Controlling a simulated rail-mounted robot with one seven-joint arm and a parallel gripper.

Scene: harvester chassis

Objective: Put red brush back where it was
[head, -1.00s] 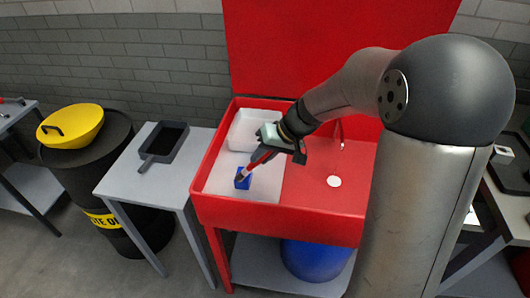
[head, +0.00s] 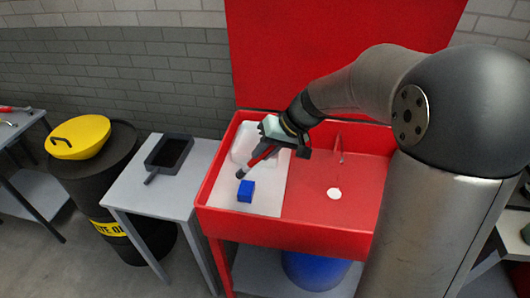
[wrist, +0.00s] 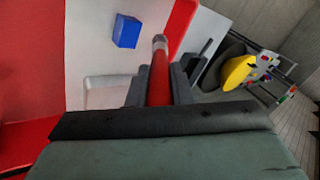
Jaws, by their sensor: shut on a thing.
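The red brush (head: 261,157) is held in my gripper (head: 276,150) over the left side of the red sink basin. It slants down and left, with its dark end just behind a blue block (head: 246,191). In the wrist view, the red handle (wrist: 160,84) lies between the two dark fingers of my gripper (wrist: 160,92), which are shut on it. The blue block also shows there (wrist: 126,31), to the left of the brush and apart from it. Where the brush was before is not shown.
The red sink (head: 300,232) holds a white tray (head: 241,140) at its back left, partly behind my gripper. A grey table (head: 128,187) with a black pan (head: 168,152) stands left. A black barrel (head: 110,178) with a yellow lid (head: 80,137) is further left.

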